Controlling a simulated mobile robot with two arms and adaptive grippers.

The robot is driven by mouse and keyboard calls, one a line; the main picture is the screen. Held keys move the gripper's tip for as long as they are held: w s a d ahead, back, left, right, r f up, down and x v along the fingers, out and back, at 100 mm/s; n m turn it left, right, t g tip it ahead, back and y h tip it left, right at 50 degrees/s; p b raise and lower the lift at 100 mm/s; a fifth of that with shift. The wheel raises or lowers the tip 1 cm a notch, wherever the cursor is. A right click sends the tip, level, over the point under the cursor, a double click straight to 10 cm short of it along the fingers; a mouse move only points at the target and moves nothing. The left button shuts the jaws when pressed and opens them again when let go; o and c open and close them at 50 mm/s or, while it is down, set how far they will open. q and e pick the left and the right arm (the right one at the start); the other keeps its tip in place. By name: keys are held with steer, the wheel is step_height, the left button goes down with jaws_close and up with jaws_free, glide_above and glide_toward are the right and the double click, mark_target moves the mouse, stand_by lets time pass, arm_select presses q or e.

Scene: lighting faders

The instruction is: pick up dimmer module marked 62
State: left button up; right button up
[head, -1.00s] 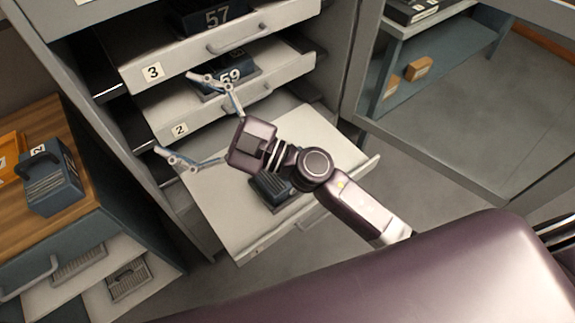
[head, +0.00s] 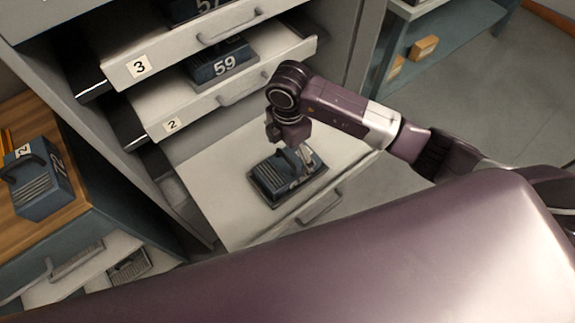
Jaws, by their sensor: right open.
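A dark blue-grey module (head: 268,187) with a ribbed top and a handle sits on the lowest pulled-out drawer (head: 222,208). No number on it can be read in this view, so I cannot tell whether it is 62. My right gripper (head: 302,166) points down right at this module, by its handle. Its jaws are open, one finger shows, and the rest is hidden behind the wrist. I cannot tell whether the fingers touch the module. My left gripper is not in view.
Module 59 (head: 222,62) lies in the drawer labelled 2 (head: 190,112). Module 57 (head: 195,8) is in the drawer labelled 3 (head: 165,58), above. Another module (head: 42,183) stands on the wooden top (head: 75,222) at left. Shelves with orange boxes (head: 424,47) are at right.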

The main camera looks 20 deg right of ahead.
mark_target(287, 165)
step_height(287, 165, down, 6)
steer(key=shift+a+r+p, duration=0.15)
steer(key=shift+p, duration=0.15)
steer(key=c, duration=2)
steer(key=shift+r, duration=0.1)
steer(key=shift+c, duration=0.9)
